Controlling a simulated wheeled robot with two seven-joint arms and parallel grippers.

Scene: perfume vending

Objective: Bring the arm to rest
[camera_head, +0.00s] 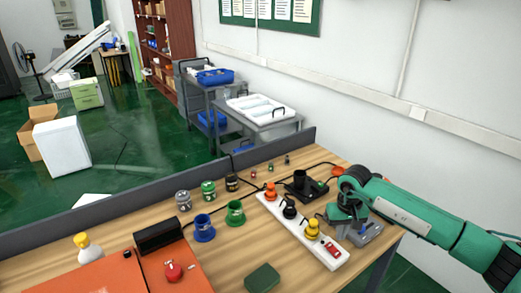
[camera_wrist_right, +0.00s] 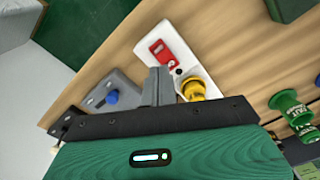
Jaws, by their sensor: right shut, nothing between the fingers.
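My right arm reaches in from the right edge in the head view. Its gripper (camera_head: 340,218) is over the right end of the table, between the white power strip and a grey device (camera_head: 369,234). In the wrist view the fingers (camera_wrist_right: 159,82) are shut and empty. They show in front of the power strip (camera_wrist_right: 183,45), which has a red switch and a yellow plug. The grey device with a blue button (camera_wrist_right: 111,97) is to their left. Whether the fingers touch anything cannot be told. My left gripper is not in view.
The power strip (camera_head: 268,203) holds orange, black and yellow plugs. A blue cup (camera_head: 204,230), a green cup (camera_head: 235,215) and several small jars stand left of it. An orange case (camera_head: 120,274) is front left, a dark green box (camera_head: 262,278) front centre. A grey ledge (camera_head: 100,210) lines the back.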

